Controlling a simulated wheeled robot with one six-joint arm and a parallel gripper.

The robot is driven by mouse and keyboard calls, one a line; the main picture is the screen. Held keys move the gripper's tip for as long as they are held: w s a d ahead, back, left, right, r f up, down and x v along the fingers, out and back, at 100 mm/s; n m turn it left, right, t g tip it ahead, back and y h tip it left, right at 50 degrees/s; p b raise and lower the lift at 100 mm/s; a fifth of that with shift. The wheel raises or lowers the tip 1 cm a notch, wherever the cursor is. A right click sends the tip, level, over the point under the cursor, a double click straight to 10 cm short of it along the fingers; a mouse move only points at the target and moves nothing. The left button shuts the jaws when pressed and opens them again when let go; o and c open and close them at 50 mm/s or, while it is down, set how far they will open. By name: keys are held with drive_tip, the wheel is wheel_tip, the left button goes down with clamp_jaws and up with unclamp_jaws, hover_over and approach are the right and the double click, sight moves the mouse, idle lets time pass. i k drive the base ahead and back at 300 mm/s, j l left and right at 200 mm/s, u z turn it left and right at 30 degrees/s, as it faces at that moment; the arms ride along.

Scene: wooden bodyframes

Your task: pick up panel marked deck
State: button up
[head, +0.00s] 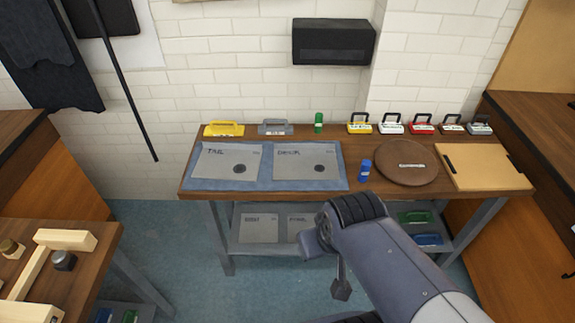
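Two grey square panels lie on a blue mat (345,176) on the workbench. The left panel (225,165) appears marked "TAIL". The right panel (300,172) has a blurred word starting with D; I cannot tell if it reads deck. Each has a dark round spot. Two more grey panels are on the shelf below, a left one (259,233) and a right one (294,229) partly behind my arm; their labels are too small to read. My gripper (341,290) points down in front of the bench, apart from all panels. Its finger opening is not clear.
The workbench (345,198) also carries a round brown board (408,160), a tan board (485,167), a small blue bottle (364,171) and several coloured cases at the back. A table with wooden pieces (66,240) stands at left. Blue floor (185,235) lies between.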

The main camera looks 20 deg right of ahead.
sight(291, 162)
drive_tip(key=z, duration=0.35)
drive_tip(key=i+l+u, duration=0.1)
drive_tip(key=i, duration=0.25)
drive_tip(key=i+l, duration=0.15)
drive_tip(key=i, duration=0.2)
drive_tip(key=i+l+u, duration=0.15)
drive_tip(key=i, duration=0.25)
